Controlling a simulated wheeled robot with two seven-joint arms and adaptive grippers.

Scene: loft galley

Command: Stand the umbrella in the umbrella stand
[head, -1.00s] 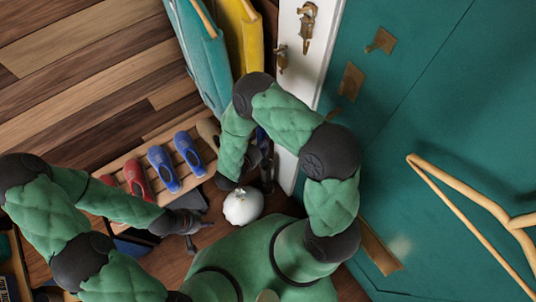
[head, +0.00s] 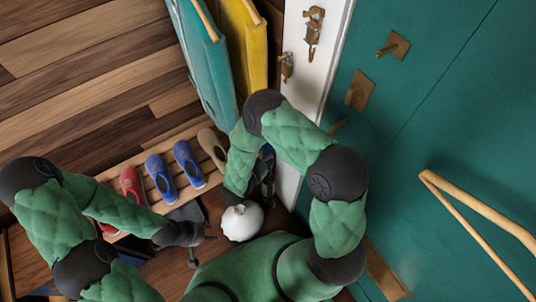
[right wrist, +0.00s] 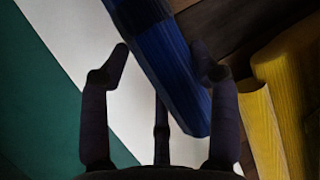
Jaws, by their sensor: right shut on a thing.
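The umbrella (right wrist: 165,62) shows in the right wrist view as a long, ribbed blue folded shape between my right gripper's fingers (right wrist: 160,48). In the head view a small dark blue part of it (head: 267,151) shows beside my right forearm, and its lower end is hidden. My right gripper (head: 264,190) is shut on it, close to the white door frame. My left gripper (head: 203,246) is empty, with its fingers apart, left of a round white object (head: 242,222). I cannot make out the umbrella stand for certain; dark parts near my right gripper are unclear.
A slatted wooden rack (head: 171,200) holds red, blue and tan shoes at the left. Teal (head: 205,60) and yellow (head: 243,50) coats hang behind. A green door (head: 440,110) with brass handles and a wooden hanger (head: 480,210) lie right.

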